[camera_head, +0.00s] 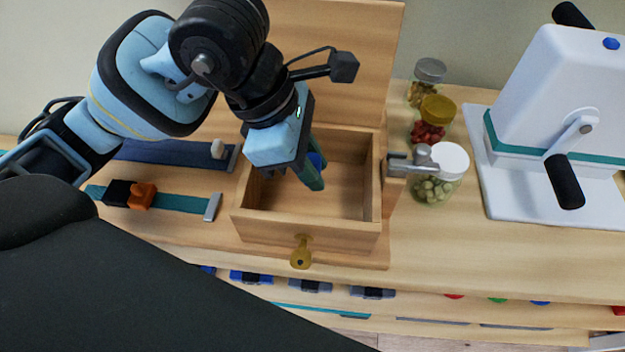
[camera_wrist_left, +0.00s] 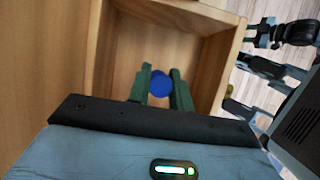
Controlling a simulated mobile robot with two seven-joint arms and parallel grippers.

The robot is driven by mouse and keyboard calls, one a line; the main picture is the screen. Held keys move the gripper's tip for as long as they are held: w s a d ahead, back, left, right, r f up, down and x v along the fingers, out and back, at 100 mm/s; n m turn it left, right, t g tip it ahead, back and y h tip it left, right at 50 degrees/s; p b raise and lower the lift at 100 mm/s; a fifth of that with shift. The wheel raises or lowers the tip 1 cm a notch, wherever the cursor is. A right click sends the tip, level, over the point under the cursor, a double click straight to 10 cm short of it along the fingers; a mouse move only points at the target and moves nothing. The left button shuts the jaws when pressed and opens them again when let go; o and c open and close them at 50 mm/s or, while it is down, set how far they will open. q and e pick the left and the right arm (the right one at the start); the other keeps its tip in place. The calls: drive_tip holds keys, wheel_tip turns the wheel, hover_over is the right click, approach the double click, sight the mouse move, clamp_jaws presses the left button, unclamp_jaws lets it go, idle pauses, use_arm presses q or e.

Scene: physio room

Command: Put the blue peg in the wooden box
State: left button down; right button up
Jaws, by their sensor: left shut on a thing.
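The wooden box (camera_head: 307,225) stands open on the table, its lid (camera_head: 360,50) raised at the back. In the head view only a small blue part of the peg (camera_head: 316,160) shows between the fingers; the rest is hidden. I cannot tell whether the peg touches the box floor. My right gripper is not in view.
Jars (camera_head: 430,121) stand right of the box, one beside its metal latch (camera_head: 410,161). A white hand-cranked machine (camera_head: 550,100) is farther right. Straps with buckles (camera_head: 170,200) lie to the left. A brass catch (camera_head: 301,254) sticks out from the box front.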

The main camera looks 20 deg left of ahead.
use_arm(q)
drive_tip(key=shift+f, duration=2.2)
drive_tip(key=shift+f+b, duration=0.1)
drive_tip(key=shift+b, duration=0.25)
drive_tip(key=c, duration=1.3)
unclamp_jaws()
drive_tip(key=shift+r, duration=0.25)
drive_tip(key=p+v, duration=0.1)
drive_tip(key=v, duration=1)
drive_tip(key=shift+a+r+p, duration=0.2)
drive_tip(key=shift+r+p, duration=0.1)
drive_tip(key=shift+r, duration=0.1)
